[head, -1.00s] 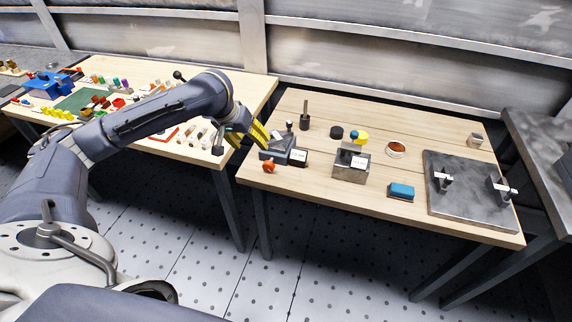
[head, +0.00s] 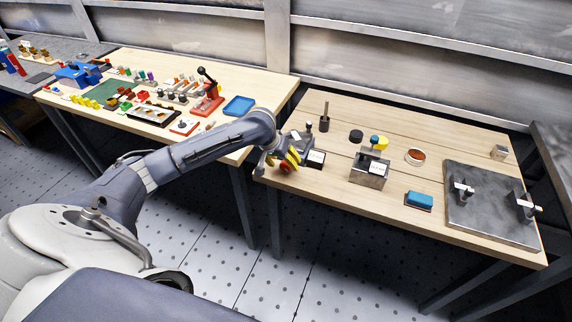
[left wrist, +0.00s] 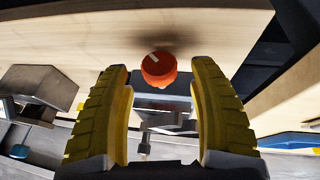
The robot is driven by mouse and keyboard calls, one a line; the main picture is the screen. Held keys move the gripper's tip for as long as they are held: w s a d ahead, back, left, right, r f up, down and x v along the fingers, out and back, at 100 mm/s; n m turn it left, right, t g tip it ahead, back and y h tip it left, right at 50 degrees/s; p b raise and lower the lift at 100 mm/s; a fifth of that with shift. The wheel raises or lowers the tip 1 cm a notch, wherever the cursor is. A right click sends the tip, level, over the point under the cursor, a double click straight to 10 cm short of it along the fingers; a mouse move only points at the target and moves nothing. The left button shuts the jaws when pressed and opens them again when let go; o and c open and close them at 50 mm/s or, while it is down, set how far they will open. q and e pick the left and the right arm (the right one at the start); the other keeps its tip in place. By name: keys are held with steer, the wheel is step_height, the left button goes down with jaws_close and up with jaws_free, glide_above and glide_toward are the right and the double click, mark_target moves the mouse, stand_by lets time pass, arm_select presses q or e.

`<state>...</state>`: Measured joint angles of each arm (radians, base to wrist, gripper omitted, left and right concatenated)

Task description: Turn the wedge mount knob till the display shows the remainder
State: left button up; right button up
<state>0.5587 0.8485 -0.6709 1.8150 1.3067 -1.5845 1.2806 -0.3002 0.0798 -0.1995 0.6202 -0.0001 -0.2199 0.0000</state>
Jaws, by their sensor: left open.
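The orange-red knob (head: 285,167) with a white pointer mark sits at the front of the grey wedge mount (head: 305,148), near the left edge of the right-hand table. The mount's small white display (head: 316,159) faces up; its reading is too small to make out. My left gripper (head: 291,157), with yellow fingers, is open at the knob. In the left wrist view the knob (left wrist: 158,68) shows between the two open fingertips (left wrist: 160,78), with gaps on both sides. Part of the mount is hidden behind the gripper in the head view. My right gripper is not in view.
A grey box with a white label (head: 369,170) stands to the right of the mount. A dark upright post (head: 324,122) stands behind it. A blue block (head: 419,200) and a metal plate with clamps (head: 490,220) lie further right. The left table (head: 265,90) holds several small parts.

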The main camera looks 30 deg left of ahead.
arm_select(q)
steer(key=shift+x, duration=1.15)
steer(key=c, duration=1.2)
steer(key=shift+w+d+m+y, duration=0.15)
steer(key=shift+m+y, duration=0.15)
steer(key=shift+y, duration=1.3)
